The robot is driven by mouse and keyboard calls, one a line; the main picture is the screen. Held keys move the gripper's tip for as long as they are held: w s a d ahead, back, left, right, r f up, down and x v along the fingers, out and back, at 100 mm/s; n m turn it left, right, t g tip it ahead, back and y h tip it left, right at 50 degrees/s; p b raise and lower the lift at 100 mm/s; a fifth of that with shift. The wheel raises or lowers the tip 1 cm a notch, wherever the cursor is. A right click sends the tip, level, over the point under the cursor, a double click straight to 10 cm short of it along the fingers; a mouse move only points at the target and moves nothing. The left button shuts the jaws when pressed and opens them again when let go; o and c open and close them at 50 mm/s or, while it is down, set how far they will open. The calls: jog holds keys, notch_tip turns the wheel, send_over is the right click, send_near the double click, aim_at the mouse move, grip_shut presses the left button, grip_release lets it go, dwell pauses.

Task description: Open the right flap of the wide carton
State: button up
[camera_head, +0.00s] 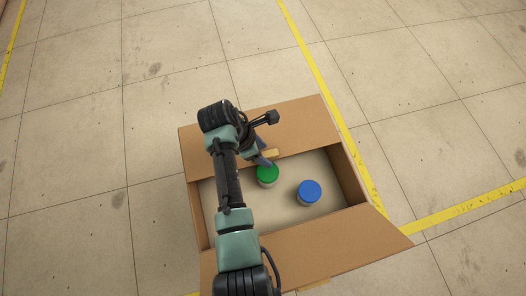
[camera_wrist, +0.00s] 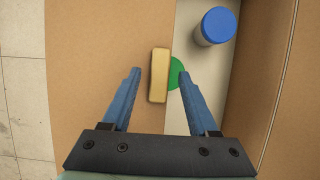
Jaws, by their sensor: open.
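The wide carton (camera_head: 356,178) stands on the floor. Its far flap (camera_head: 240,138) lies over the far part of the opening and fills the left of the wrist view (camera_wrist: 85,75). A tan tab (camera_head: 271,153) sits at that flap's inner edge. The near flap (camera_head: 340,246) is folded outward. My gripper (camera_head: 264,158) is open above the far flap. In the wrist view its fingers (camera_wrist: 156,72) point to either side of the tab (camera_wrist: 158,75), apart from it in the picture; I cannot tell how high they are above it.
Inside the carton stand a green-lidded jar (camera_head: 267,174), partly hidden in the wrist view, and a blue-lidded jar (camera_head: 309,191). Yellow floor lines (camera_head: 335,98) pass beside the carton. The tiled floor around is clear.

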grip_shut()
dwell(1.4)
